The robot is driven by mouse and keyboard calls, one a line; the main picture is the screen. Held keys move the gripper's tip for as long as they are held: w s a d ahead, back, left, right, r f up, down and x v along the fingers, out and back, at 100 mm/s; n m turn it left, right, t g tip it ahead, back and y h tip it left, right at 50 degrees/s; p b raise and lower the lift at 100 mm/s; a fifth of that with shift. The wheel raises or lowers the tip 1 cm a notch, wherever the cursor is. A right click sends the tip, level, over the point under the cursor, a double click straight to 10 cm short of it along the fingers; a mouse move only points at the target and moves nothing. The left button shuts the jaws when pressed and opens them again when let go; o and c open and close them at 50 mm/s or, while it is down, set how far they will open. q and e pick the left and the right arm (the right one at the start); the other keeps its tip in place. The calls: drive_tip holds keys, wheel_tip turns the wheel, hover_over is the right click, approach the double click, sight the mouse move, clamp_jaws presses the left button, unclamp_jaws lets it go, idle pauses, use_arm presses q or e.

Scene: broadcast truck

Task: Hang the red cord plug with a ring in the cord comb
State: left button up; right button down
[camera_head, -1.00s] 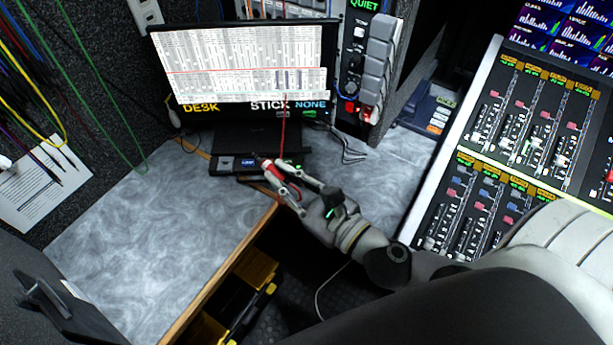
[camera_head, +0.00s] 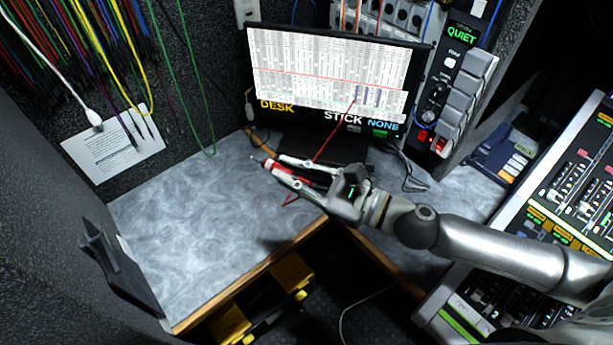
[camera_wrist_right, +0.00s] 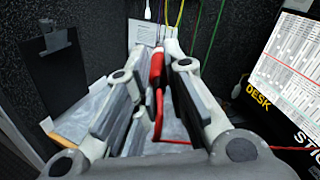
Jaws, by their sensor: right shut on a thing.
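My right gripper (camera_head: 290,172) is shut on the red cord plug (camera_head: 281,171) and holds it above the grey marbled desktop, in front of the monitor. The plug has a pale metal tip that points left in the head view. In the right wrist view the red plug (camera_wrist_right: 157,66) stands between the fingers, its tip pointing away, with red cord hanging below it. In the head view a red cord (camera_head: 337,128) runs up across the screen. I cannot make out a ring on the plug. Many coloured cords (camera_head: 75,45) hang on the left wall; their comb is not clearly visible. My left gripper is not in view.
A monitor (camera_head: 330,75) stands at the back of the desktop (camera_head: 190,225). A white sheet (camera_head: 115,145) is on the left wall and a dark clipboard (camera_head: 115,265) is at the lower left. Mixing consoles (camera_head: 560,215) lie at the right. The desktop's left part is clear.

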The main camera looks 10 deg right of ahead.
sight(272, 169)
drive_tip(key=shift+w+a+r+n+g+y, duration=0.15)
drive_tip(key=shift+w+a+n+g+y, duration=0.15)
drive_tip(key=shift+a+g, duration=0.2)
drive_tip(key=shift+w+a+r+n+g+y, duration=0.2)
drive_tip(key=shift+a+n+g+y, duration=0.1)
drive_tip(key=shift+a+n+g, duration=0.15)
drive_tip(key=shift+w+a+r+n+g+y, duration=0.2)
drive_tip(key=shift+a+n+g+y, duration=0.15)
drive_tip(key=shift+a+g, duration=0.15)
drive_tip(key=shift+a+r+m+t+h, duration=0.25)
drive_tip(key=shift+r+m+t+h, duration=0.7)
drive_tip(key=shift+t, duration=0.4)
drive_tip(key=shift+w+a+r+m+t+h, duration=0.15)
drive_tip(key=shift+r+m+t+h, duration=0.45)
drive_tip(key=shift+m+t+h, duration=0.3)
drive_tip(key=shift+w+a+r+m+t+h, duration=0.15)
drive_tip(key=shift+r+m+t+h, duration=0.45)
drive_tip(key=shift+m+t+h, duration=0.35)
drive_tip(key=shift+w+a+r+m+t+h, duration=0.15)
drive_tip(key=shift+r+m+t+h, duration=0.6)
drive_tip(key=shift+h, duration=0.3)
drive_tip(key=shift+w+a+r+m+t+h, duration=0.15)
drive_tip(key=shift+r+m+t+h, duration=0.2)
drive_tip(key=shift+r+m+h, duration=0.75)
drive_tip(key=shift+w+a+r+m+t+h, duration=0.1)
drive_tip(key=shift+w+r+m+t+h, duration=0.15)
drive_tip(key=shift+m+h, duration=1)
drive_tip(key=shift+w+a+r+m+t+h, duration=0.1)
drive_tip(key=shift+r+m+t+h, duration=0.4)
drive_tip(key=shift+h, duration=1.35)
